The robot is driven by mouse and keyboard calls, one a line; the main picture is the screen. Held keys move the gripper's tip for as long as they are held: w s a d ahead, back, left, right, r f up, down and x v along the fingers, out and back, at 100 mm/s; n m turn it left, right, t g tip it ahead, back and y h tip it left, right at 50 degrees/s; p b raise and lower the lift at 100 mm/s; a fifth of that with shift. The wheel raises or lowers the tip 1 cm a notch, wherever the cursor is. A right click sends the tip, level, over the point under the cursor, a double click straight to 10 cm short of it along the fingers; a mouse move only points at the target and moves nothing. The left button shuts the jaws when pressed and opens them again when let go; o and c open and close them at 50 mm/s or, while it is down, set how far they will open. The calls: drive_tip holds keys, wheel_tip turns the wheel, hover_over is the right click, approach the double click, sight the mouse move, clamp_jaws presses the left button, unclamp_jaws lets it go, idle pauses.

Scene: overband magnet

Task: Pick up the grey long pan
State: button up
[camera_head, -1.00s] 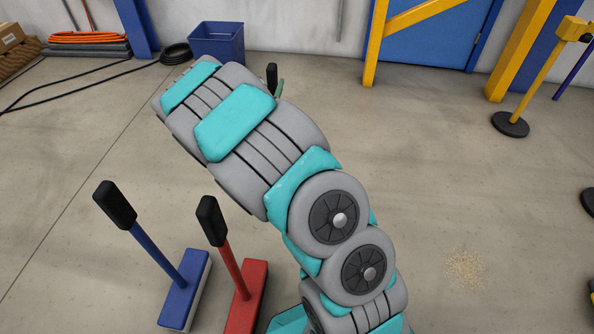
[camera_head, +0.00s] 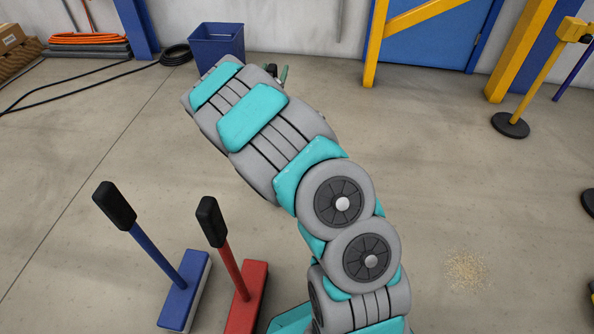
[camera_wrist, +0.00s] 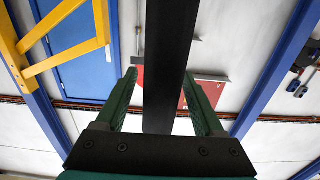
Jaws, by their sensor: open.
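A long dark bar (camera_wrist: 170,60) runs down the wrist view between the two green fingers of my gripper (camera_wrist: 158,80). It looks like an upright handle, and I cannot tell whether the fingers touch it. The gripper is open. In the head view, a green finger of my gripper (camera_head: 284,75) and a small black piece, perhaps the handle's tip (camera_head: 270,70), show just past the end of my arm. No grey pan body is visible; my arm may hide it.
A blue tool (camera_head: 180,290) and a red tool (camera_head: 245,298), both with black-gripped handles, stand at the lower left. A blue bin (camera_head: 217,45) is by the wall. A yellow post (camera_head: 535,75) stands at right. Scattered grains (camera_head: 467,270) lie on clear floor.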

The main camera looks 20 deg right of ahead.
clamp_jaws()
idle(0.4)
idle(0.9)
